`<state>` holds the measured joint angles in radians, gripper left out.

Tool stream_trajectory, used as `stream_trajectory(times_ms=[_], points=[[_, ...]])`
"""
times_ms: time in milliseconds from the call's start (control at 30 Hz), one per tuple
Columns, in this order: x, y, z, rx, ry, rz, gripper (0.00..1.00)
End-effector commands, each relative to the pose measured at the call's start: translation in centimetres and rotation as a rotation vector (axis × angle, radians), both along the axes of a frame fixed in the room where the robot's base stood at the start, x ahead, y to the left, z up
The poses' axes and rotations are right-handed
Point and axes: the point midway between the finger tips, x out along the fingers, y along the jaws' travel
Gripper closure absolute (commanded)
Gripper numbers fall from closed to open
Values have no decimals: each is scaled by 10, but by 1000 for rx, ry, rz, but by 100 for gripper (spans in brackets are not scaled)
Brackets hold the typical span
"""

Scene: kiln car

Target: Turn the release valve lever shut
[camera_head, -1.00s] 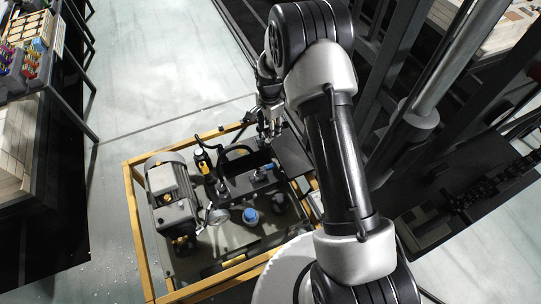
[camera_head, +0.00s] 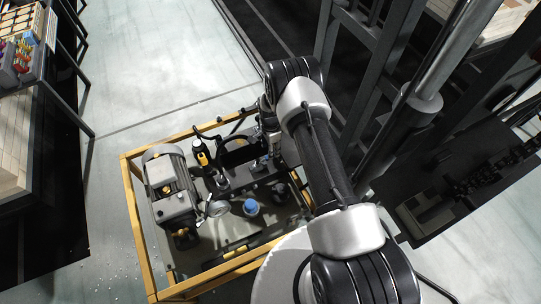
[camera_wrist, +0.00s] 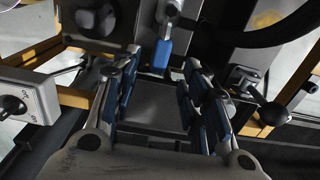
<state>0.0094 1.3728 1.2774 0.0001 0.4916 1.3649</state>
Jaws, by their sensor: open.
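In the wrist view, a lever with a blue grip (camera_wrist: 162,52) hangs from a metal fitting on the power unit, in the middle beyond my fingertips. It looks like the release valve lever, though no label confirms this. My gripper (camera_wrist: 161,72) is open, with its blue-padded fingers spread left and right and nothing between them. The blue grip lies in line with the gap; I cannot tell whether either finger touches it. In the head view, my gripper is over the unit's back right part, mostly hidden by my arm.
A black ball-ended handle (camera_wrist: 269,113) is right of my fingers, and a grey switch box (camera_wrist: 25,95) is left. The head view shows a yellow frame (camera_head: 139,225) around the unit, a motor (camera_head: 165,180), a gauge (camera_head: 217,209) and a blue cap (camera_head: 251,207). Clear floor lies behind.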

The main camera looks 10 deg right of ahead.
Motion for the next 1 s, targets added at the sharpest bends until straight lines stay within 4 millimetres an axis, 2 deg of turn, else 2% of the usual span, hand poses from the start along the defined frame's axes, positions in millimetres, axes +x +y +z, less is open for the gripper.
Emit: stream_trajectory(times_ms=[33, 100, 300, 667, 1000], points=[[-1, 0, -14, 0, 1, 0, 59], [-1, 0, -26, 0, 2, 0, 59], [0, 0, -46, 0, 0, 0, 59], [0, 0, -51, 0, 0, 0, 59], [0, 0, -51, 0, 0, 0, 80]])
